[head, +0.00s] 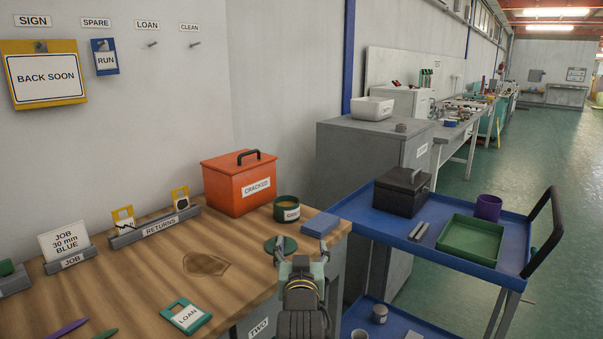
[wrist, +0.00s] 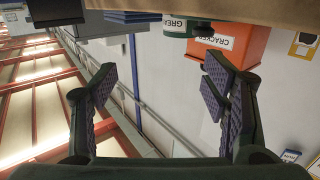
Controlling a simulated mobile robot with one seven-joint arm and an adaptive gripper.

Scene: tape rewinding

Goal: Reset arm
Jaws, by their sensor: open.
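My gripper (head: 302,262) is at the front right edge of the wooden bench (head: 150,285) in the head view. A round green lid (head: 274,244) lies on the bench just behind the fingers, partly hidden by one. The open green tub (head: 288,212) stands behind it; its label reads GREASE in the wrist view (wrist: 183,25), which is upside down. A blue block (head: 319,224) lies at the bench corner.
A green LOAN tag (head: 185,317) lies in front. A blue cart (head: 440,256) with a green tray (head: 469,239) stands right. The bench's middle is mostly clear.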

